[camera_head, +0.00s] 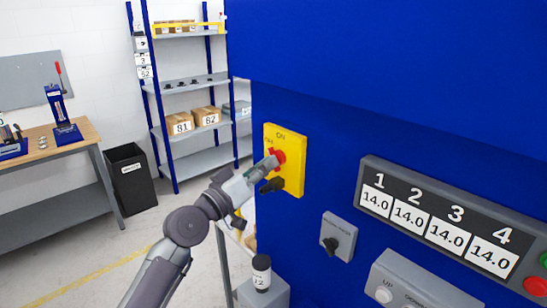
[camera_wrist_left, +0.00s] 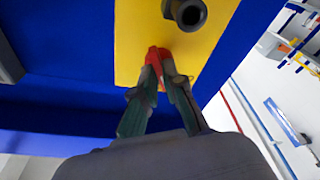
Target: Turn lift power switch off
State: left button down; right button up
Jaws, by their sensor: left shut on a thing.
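The red lift power switch (camera_head: 279,157) is on a yellow panel (camera_head: 294,172) marked ON, fixed to the blue machine. My left gripper (camera_head: 268,165) reaches the panel from the left and is shut on the red switch. The left wrist view shows the red switch (camera_wrist_left: 154,56) between the greenish fingers (camera_wrist_left: 160,72), in front of the yellow panel (camera_wrist_left: 130,35). The fingers hide part of the switch, and I cannot tell its exact setting. A black knob (camera_head: 272,186) sits below it on the same panel. My right gripper is not in view.
The blue machine wall (camera_head: 390,60) fills the right side. It carries a small grey box with a black knob (camera_head: 331,244) and a numbered display (camera_head: 440,225). A shelf rack (camera_head: 187,83), a black bin (camera_head: 130,180) and a workbench (camera_head: 45,165) stand further left.

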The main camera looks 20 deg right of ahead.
pick_arm(q)
jog(key=shift+r, duration=0.1)
jog(key=shift+n+p, duration=0.8)
jog(key=shift+p, duration=0.45)
jog(key=shift+r+n+y, duration=0.1)
jog(key=shift+n+y, duration=0.2)
jog(key=shift+n, duration=0.3)
jog(key=shift+s+n, duration=0.1)
jog(key=shift+n, duration=0.6)
jog(key=shift+n+t+y, duration=0.4)
jog(key=shift+n, duration=1)
